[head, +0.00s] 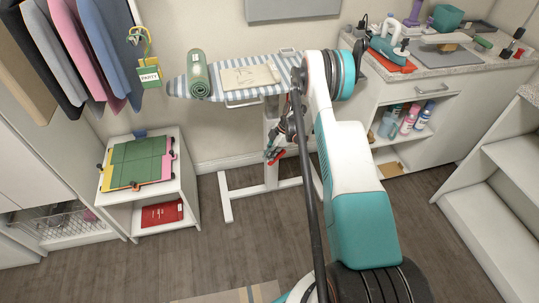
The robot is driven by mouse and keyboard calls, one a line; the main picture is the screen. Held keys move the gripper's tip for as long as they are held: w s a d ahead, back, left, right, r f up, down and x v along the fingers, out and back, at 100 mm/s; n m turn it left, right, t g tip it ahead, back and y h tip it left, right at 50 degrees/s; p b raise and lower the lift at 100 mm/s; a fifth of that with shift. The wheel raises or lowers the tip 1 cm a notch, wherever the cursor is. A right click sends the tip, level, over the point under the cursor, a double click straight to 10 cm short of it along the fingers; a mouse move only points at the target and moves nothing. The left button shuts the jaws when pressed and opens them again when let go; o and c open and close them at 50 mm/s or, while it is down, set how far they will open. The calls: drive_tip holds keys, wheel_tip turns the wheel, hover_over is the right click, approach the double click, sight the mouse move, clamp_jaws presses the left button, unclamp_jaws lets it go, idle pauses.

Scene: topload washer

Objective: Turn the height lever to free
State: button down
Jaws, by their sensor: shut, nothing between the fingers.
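The ironing board (272,75), with a blue-and-white striped cover, stands against the back wall on a white frame. A small red part (277,156), which looks like the height lever, shows beside the board's white leg below the top. My gripper (274,147) is at the end of my arm, below the board and close to the red part. It is shut and empty. My arm hides part of the board's right end and frame. The lever's marks are too small to read, and I cannot tell whether the gripper touches it.
A rolled green towel (197,75) and a folded beige cloth (250,76) lie on the board. A white side table (163,207) with a green mat stands left. A counter (440,65) with an iron stands right. The wooden floor between is mostly clear.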

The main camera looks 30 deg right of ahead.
drive_tip(key=shift+a+f+h, duration=0.1)
drive_tip(key=shift+f+h, duration=0.1)
drive_tip(key=shift+h, duration=0.7)
drive_tip(key=shift+f+g, duration=0.25)
drive_tip(key=shift+g, duration=0.05)
drive_tip(key=shift+d+f, duration=0.4)
drive_tip(key=shift+f, duration=0.2)
drive_tip(key=shift+a, duration=0.1)
